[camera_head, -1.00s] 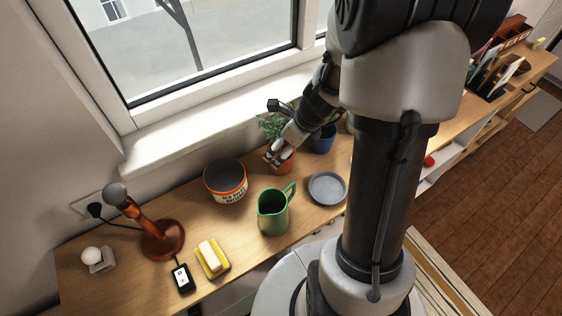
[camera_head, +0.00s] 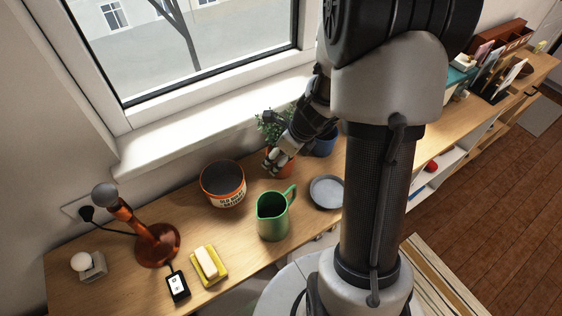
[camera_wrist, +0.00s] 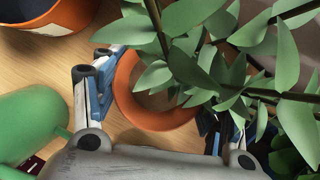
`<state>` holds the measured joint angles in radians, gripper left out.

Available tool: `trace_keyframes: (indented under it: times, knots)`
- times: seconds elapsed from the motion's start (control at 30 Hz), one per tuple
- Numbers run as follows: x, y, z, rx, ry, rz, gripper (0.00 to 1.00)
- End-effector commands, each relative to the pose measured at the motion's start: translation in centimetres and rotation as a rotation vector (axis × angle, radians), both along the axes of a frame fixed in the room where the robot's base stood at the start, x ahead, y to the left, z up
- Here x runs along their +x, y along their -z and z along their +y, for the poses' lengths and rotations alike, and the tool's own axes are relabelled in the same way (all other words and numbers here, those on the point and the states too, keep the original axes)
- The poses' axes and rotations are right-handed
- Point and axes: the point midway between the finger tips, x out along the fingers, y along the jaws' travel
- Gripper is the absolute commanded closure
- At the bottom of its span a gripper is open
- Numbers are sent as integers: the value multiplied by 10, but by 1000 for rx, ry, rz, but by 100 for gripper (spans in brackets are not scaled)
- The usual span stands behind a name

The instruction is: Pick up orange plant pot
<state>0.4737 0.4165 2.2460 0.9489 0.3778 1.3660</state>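The orange plant pot (camera_head: 287,170) stands on the wooden counter near the window and holds a leafy green plant (camera_head: 272,125). My gripper (camera_head: 272,162) is low at the pot, partly covering it in the head view. In the wrist view my gripper (camera_wrist: 158,95) has its fingers spread on either side of the pot (camera_wrist: 128,105), the left finger close to the rim. Leaves hide much of the right finger and the pot's far side, so I cannot tell whether that finger touches. The pot appears upright on the counter.
A green pitcher (camera_head: 271,222), a larger orange-and-white pot (camera_head: 224,190) and a grey plate (camera_head: 326,191) stand close by. A blue pot (camera_head: 325,145) is just right of the orange one. A lamp (camera_head: 155,245) and yellow dish (camera_head: 220,273) are further left.

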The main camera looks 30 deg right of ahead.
Motion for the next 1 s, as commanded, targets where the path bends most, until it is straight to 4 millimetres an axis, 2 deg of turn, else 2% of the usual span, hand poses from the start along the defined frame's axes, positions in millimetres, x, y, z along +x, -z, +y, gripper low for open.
trace_keyframes:
  times: [0.07,0.5,0.8,1.0]
  knots:
    - [0,0,0,0,0,0,42]
    - [0,0,0,0,0,0,71]
    - [0,-3,0,0,0,-1,71]
    - [1,-20,0,0,0,-2,71]
